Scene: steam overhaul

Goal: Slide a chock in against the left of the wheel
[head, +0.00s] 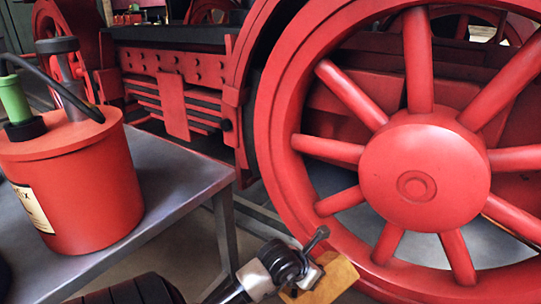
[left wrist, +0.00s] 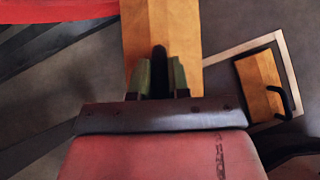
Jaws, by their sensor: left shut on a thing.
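The big red spoked wheel (head: 424,172) fills the right of the head view. My left gripper (head: 306,272) is at the bottom of that view, in front of the wheel's lower left rim. It is shut on the dark handle of a wooden chock (head: 335,278). In the left wrist view, the green fingertips (left wrist: 161,76) close around that handle, and the held chock (left wrist: 186,35) extends away from them. The gripper hides part of the chock. I cannot tell whether the chock touches the wheel or floor. My right gripper is not in view.
A second wooden chock (left wrist: 258,82) with a dark handle lies inside a pale outline (left wrist: 284,60) on the floor. A grey metal table (head: 180,190) holding a red canister (head: 85,190) stands at the left. Red locomotive framework (head: 170,80) is behind.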

